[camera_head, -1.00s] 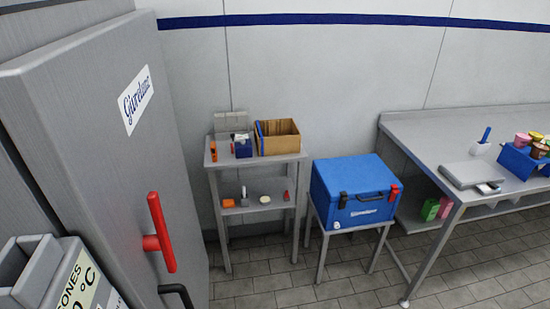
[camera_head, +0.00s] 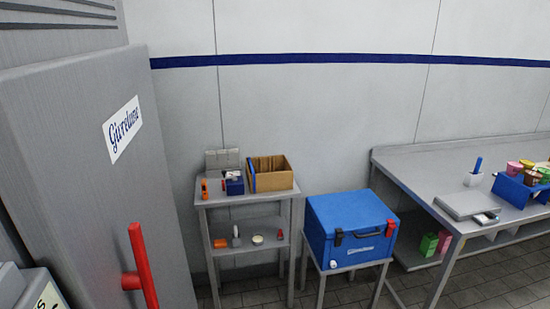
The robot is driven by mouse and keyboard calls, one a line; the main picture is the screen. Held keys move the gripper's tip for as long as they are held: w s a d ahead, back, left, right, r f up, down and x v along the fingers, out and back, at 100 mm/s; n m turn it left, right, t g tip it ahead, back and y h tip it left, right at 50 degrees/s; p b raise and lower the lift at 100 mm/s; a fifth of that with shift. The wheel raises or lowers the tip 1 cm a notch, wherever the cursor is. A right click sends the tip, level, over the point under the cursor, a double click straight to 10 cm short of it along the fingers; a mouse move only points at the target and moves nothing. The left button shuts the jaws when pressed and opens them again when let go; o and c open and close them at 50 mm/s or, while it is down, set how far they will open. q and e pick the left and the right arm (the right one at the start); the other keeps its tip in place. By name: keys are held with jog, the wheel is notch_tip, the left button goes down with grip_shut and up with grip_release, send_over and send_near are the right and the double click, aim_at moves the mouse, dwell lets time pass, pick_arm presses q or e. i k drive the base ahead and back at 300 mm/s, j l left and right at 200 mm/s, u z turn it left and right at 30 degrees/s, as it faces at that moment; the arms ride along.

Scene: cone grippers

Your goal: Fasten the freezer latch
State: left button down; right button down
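The grey freezer (camera_head: 95,170) fills the left side of the head view, with a white name label (camera_head: 122,128) on its door. A red latch handle (camera_head: 142,268) stands out from the door near the bottom left, tilted a little from upright. Its lower end is cut off by the picture edge. The door looks flush from here, but I cannot tell whether the latch is engaged. Neither of my grippers is in view.
A small metal shelf (camera_head: 246,198) with a cardboard box (camera_head: 271,178) stands against the wall. A blue cooler (camera_head: 352,222) sits on a stand beside it. A long metal table (camera_head: 430,160) is at the right. Tiled floor (camera_head: 345,298) shows below.

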aim_at(141, 280)
jog(key=l+u, duration=0.1)
jog(key=u, duration=0.95)
jog(key=l+u, duration=0.4)
jog(key=l, duration=0.15)
jog(key=l+u, duration=0.4)
jog(key=l, duration=0.15)
jog(key=k+l+u, duration=0.1)
jog(key=l+u, duration=0.3)
jog(key=k+l, duration=0.1)
jog(key=l, duration=0.3)
jog(key=k+l, duration=0.15)
jog(key=l, duration=0.2)
jog(key=k+l+u, duration=0.1)
jog(key=l, duration=0.3)
